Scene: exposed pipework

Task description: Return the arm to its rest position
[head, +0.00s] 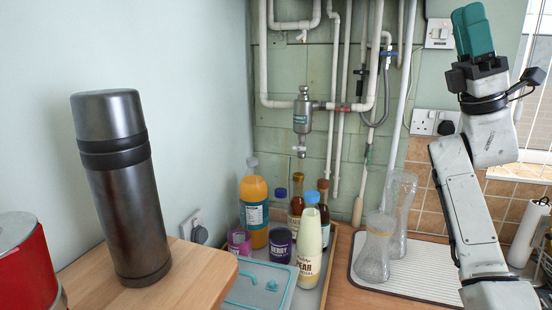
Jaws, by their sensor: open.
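My arm stands raised at the right of the head view, its grey links running up from the lower right corner. My gripper (473,28) is at the top right, with teal fingers pointing upward. The fingers are open and nothing shows between them. The fingers overlap from this angle, so the gap is hard to see. The gripper is high above the counter, in front of the wall and apart from the objects below.
A dark flask (123,187) stands on a wooden surface (92,288) at left, beside a red container (25,265). Several bottles, including an orange juice bottle (254,203), stand on a tray. Glass vases (376,248) stand on a ribbed mat (423,270) near my arm. White pipes (263,60) line the wall.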

